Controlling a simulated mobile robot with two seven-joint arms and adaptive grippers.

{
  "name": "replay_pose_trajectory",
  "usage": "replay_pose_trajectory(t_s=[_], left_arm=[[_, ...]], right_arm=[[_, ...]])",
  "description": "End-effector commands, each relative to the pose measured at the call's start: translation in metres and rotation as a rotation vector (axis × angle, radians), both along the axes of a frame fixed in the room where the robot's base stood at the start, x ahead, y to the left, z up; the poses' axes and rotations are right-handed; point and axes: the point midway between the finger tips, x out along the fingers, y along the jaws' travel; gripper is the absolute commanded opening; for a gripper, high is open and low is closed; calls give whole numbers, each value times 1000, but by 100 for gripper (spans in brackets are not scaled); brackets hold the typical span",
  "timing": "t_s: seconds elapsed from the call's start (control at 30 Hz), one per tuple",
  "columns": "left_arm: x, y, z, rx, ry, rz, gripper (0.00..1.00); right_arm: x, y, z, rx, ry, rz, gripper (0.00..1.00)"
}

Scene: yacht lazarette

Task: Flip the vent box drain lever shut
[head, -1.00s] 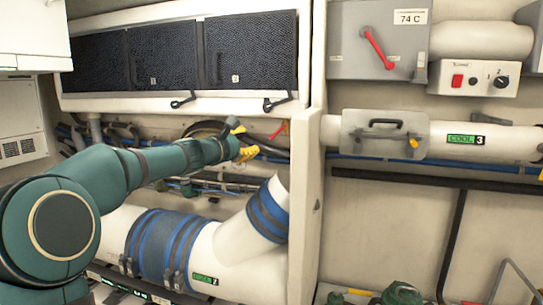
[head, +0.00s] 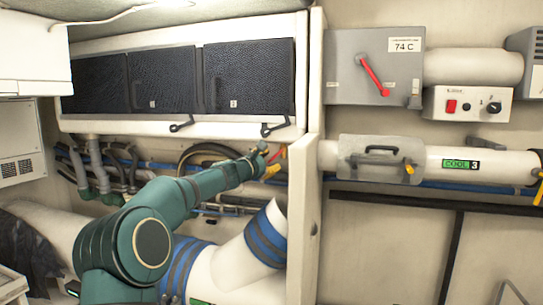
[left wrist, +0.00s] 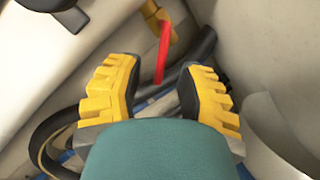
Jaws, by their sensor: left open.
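The drain lever is a red handle (left wrist: 163,52) on a brass-yellow valve body (left wrist: 158,22) under the vent box (head: 180,80), which has dark mesh panels. In the left wrist view the lever hangs slightly tilted, its lower end between and just beyond my fingertips. In the head view a small part of the red lever (head: 283,152) shows right of my left gripper (head: 267,162). That gripper (left wrist: 160,75) has yellow and black fingers, spread apart with nothing held. I cannot tell whether either finger touches the lever. My right gripper is not in view.
Dark hoses (left wrist: 195,75) run behind the lever. A pale upright partition (head: 306,190) stands close on the right. A large white duct with blue bands (head: 265,238) lies below my arm. Another red lever (head: 372,75) is on a grey box at the upper right.

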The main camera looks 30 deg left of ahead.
Motion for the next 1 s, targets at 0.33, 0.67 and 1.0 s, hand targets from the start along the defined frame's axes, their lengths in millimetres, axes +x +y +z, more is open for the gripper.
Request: replay_pose_trajectory(t_s=[0.33,0.67,1.0], left_arm=[[19,-1,0,0,1,1,37],[19,0,0,1,1,1,5],[19,1,3,52,13,1,0]], right_arm=[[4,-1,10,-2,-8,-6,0],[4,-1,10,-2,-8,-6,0],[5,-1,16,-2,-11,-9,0]])
